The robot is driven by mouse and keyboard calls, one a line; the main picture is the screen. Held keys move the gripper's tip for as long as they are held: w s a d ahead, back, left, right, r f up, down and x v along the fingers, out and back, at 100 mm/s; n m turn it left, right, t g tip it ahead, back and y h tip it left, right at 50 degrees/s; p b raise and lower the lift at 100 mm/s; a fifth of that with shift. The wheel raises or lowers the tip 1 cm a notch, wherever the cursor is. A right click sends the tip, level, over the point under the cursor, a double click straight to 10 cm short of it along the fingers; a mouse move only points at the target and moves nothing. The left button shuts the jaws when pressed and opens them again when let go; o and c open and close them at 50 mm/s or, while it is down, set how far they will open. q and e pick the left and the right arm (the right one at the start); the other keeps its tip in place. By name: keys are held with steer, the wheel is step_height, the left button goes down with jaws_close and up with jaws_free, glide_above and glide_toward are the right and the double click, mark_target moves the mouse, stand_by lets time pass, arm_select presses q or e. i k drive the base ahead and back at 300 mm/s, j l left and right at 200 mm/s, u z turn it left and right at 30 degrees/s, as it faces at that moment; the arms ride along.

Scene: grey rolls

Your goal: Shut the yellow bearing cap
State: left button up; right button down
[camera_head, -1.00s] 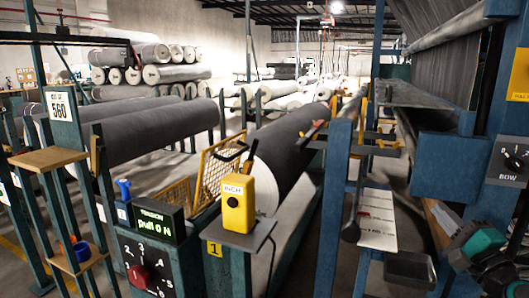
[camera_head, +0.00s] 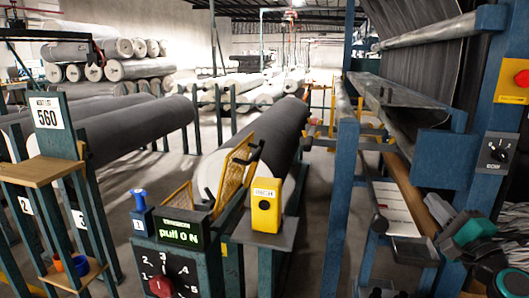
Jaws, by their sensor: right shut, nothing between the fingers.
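Small yellow parts show at the blue frame beyond the big grey roll (camera_head: 275,135). One is a short upright piece (camera_head: 360,108) and one a level piece (camera_head: 376,147) beside it. They are too small and far to tell which is the bearing cap or how far it stands open. My right gripper (camera_head: 447,220), grey and teal, is low at the right edge, shut and empty. It is well apart from the yellow parts. My left gripper is out of view.
A blue post (camera_head: 343,190) stands upright in the middle. A yellow INCH box (camera_head: 266,205) and a pull ON display (camera_head: 181,234) stand in front of the roll. A BOW panel (camera_head: 495,150) is at the right. Bare floor shows between roll and post.

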mark_target(253, 167)
steer(key=j, duration=0.75)
steer(key=i+l+u, duration=0.35)
steer(key=u, duration=0.15)
steer(key=l+u, duration=0.25)
steer(key=l, duration=0.25)
steer(key=i+l+u, duration=0.1)
steer(key=l+u, duration=0.15)
steer(key=l, duration=0.3)
